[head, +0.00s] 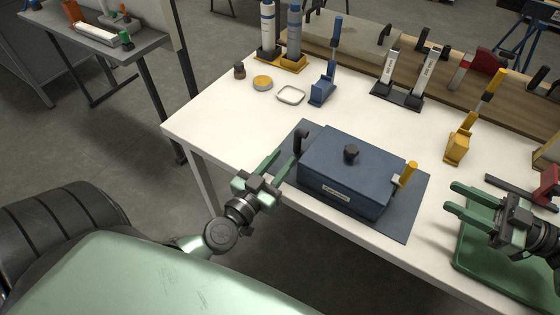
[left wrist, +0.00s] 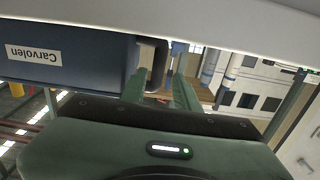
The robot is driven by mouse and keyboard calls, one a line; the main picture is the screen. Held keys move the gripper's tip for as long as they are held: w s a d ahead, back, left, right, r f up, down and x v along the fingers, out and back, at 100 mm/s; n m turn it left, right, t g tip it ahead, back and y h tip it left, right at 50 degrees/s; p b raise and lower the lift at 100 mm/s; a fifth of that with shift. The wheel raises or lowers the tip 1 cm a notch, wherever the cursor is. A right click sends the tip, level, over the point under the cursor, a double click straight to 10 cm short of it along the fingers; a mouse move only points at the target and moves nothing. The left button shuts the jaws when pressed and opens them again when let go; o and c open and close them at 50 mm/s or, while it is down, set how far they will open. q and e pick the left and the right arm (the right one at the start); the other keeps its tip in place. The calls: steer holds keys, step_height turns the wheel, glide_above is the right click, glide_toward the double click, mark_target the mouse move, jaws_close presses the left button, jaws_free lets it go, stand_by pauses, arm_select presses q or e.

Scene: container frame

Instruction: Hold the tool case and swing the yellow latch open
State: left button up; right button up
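The dark blue tool case (head: 325,158) sits on a grey-blue mat (head: 412,212), with a black knob (head: 351,152) on its lid. The yellow latch (head: 408,174) stands tilted upright at the case's right end. A black handle (head: 301,141) is at its left end. My left gripper (head: 280,164) is open beside that handle. In the left wrist view the case (left wrist: 75,60) shows upside down, and the handle (left wrist: 158,65) appears between the open fingers; contact cannot be told. My right gripper (head: 456,198) is open and empty, right of the latch and apart from it.
A green tray (head: 485,265) lies under my right gripper. Blue (head: 322,92) and yellow (head: 457,148) lever blocks, a white ring dish (head: 291,95) and a black stand (head: 397,94) are farther back. The white table (head: 235,118) is clear left of the case.

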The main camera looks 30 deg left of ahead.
mark_target(296, 145)
arm_select(q)
steer(key=w, duration=0.7)
steer(key=shift+w+d, duration=0.1)
steer(key=shift+w, duration=0.25)
jaws_close()
stand_by(0.6)
stand_by(0.5)
arm_select(e)
jaws_close()
